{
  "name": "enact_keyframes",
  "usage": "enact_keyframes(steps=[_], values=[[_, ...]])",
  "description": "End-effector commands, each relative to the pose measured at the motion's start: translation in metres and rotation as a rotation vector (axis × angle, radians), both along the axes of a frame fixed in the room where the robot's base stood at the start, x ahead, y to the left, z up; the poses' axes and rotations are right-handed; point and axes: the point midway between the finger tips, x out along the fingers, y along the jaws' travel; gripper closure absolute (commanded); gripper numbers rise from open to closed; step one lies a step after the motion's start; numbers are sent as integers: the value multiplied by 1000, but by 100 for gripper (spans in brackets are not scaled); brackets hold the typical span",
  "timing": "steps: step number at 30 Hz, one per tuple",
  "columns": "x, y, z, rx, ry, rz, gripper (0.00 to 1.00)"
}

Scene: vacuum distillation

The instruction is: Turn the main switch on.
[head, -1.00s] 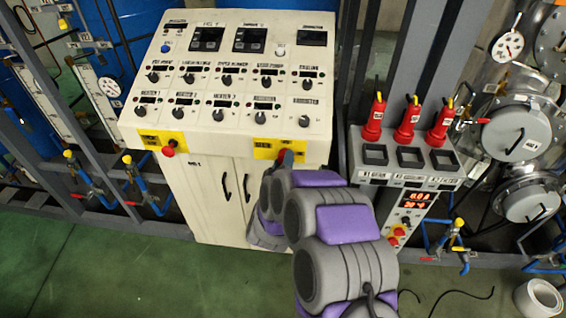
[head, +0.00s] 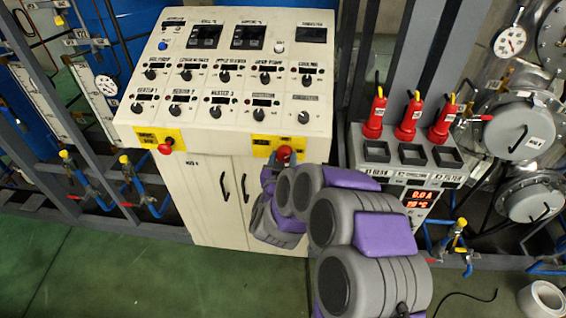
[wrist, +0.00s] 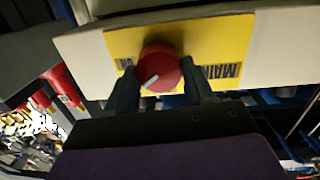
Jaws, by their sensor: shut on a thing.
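The main switch is a round red knob (wrist: 160,68) with a white pointer mark, on a yellow plate (wrist: 220,40) lettered "MAIN". In the wrist view the mark slants toward the lower left. In the head view the red knob (head: 284,153) is on the right of the cabinet's front edge. My gripper (wrist: 161,84) has one finger on each side of the knob and is shut on it. In the head view my gripper (head: 269,176) reaches the knob from below, its fingers partly hidden by my arm.
A second red knob (head: 165,146) sits on a yellow plate at the panel's left. The sloped white panel (head: 230,75) carries several black knobs and displays. To the right stand several red plugs (head: 374,117) above a box with lit red digits (head: 422,200).

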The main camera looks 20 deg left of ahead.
Motion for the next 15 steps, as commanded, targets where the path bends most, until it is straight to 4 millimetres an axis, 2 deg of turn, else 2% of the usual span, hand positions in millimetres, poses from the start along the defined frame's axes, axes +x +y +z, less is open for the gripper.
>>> enact_keyframes(steps=[1,15], values=[[-2,0,-7,39,21,3,78],[-1,-2,-7,435,116,0,78]])
